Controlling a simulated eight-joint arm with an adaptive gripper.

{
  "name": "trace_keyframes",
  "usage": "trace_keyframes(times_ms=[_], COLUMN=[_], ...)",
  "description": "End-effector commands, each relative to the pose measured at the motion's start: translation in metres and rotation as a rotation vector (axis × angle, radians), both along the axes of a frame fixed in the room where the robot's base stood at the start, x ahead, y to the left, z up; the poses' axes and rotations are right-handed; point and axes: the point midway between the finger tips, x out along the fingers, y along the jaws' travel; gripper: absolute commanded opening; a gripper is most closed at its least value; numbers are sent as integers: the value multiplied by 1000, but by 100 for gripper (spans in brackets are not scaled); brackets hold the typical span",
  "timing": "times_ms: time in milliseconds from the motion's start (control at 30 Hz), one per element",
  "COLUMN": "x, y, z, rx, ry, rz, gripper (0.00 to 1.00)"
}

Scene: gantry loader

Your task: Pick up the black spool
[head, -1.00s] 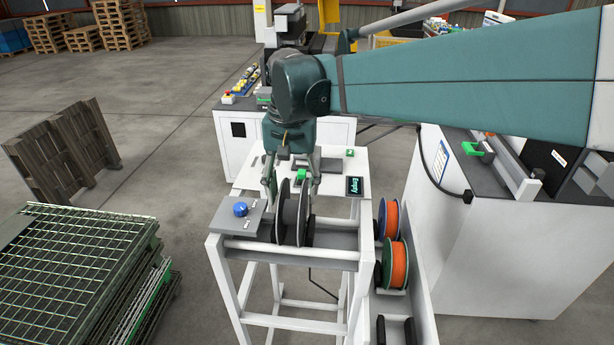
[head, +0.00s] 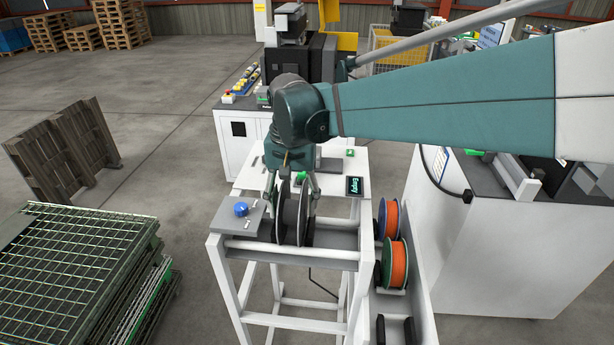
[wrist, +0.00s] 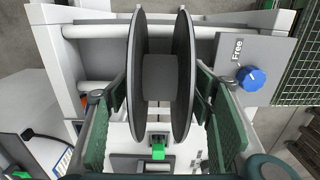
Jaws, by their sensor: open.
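The black spool (head: 291,218) sits upright on the rails of the white stand (head: 230,275), with its two dark flanges and dark hub showing. In the wrist view the spool (wrist: 160,75) stands upright in the middle. My gripper (head: 293,200) is over the spool from above and behind. Its green-padded fingers (wrist: 168,125) are open, one on each side of the two flanges. A small gap shows between the left finger and the left flange; on the right, I cannot tell whether finger and flange touch.
A blue knob (head: 240,209) on a grey plate stands left of the spool, marked "Free" in the wrist view. A small display (head: 354,186) reads "Empty". Orange spools (head: 397,264) stand in a rack at the right. Green wire-mesh panels (head: 75,265) lie at the left.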

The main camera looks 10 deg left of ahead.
Motion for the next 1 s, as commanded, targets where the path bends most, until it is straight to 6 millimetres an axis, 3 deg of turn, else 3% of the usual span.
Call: trace_keyframes(times_ms=[100,400,767,1000], x=[0,0,0,0], y=[0,0,0,0], z=[0,0,2,18], rx=[0,0,0,0], ry=[0,0,0,0], rz=[0,0,0,0], gripper=[52,13,13,13])
